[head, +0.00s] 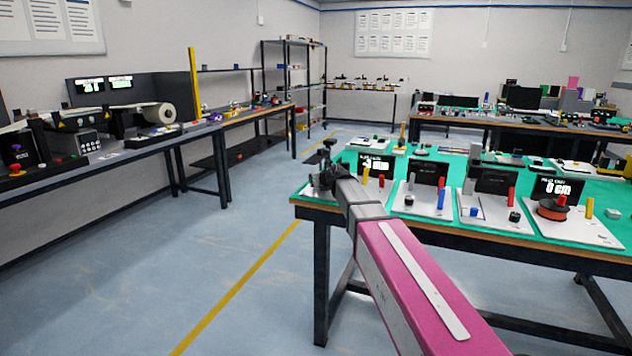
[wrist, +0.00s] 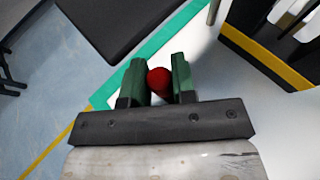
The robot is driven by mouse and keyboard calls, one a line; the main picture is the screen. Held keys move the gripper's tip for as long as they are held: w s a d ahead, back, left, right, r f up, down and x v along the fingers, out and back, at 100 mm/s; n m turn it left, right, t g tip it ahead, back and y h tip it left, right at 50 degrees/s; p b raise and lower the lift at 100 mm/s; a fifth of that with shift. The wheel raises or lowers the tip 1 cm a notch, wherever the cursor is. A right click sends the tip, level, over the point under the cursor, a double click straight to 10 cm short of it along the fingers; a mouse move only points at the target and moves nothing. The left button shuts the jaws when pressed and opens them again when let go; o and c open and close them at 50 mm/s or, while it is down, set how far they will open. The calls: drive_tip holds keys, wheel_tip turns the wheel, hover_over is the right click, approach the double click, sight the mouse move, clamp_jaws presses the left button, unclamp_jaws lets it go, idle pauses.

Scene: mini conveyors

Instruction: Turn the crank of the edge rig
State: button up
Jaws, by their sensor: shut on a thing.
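My gripper (wrist: 158,64) shows in the wrist view with its two green fingers on either side of a round red knob (wrist: 158,82). It is shut on this knob, which I take to be the handle of the edge rig's crank. The rest of the crank is hidden below the knob and the fingers. A white base plate (wrist: 215,85) lies under and beside the fingers. In the head view my gripper (head: 326,178) is at the near left corner of the green-topped table, and my arm hides most of the rig there.
More rigs with small displays stand to the right on the green table (head: 450,232), close to my arm. A black part with a yellow edge (wrist: 262,60) is right of the fingers in the wrist view. The floor (head: 230,255) left of the table is clear.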

drive_tip(key=shift+w+m+h, duration=0.2)
drive_tip(key=shift+m+h, duration=0.3)
drive_tip(key=shift+h, duration=0.1)
drive_tip(key=o, duration=0.9)
drive_tip(key=v, duration=1.1)
drive_tip(key=shift+f, duration=0.25)
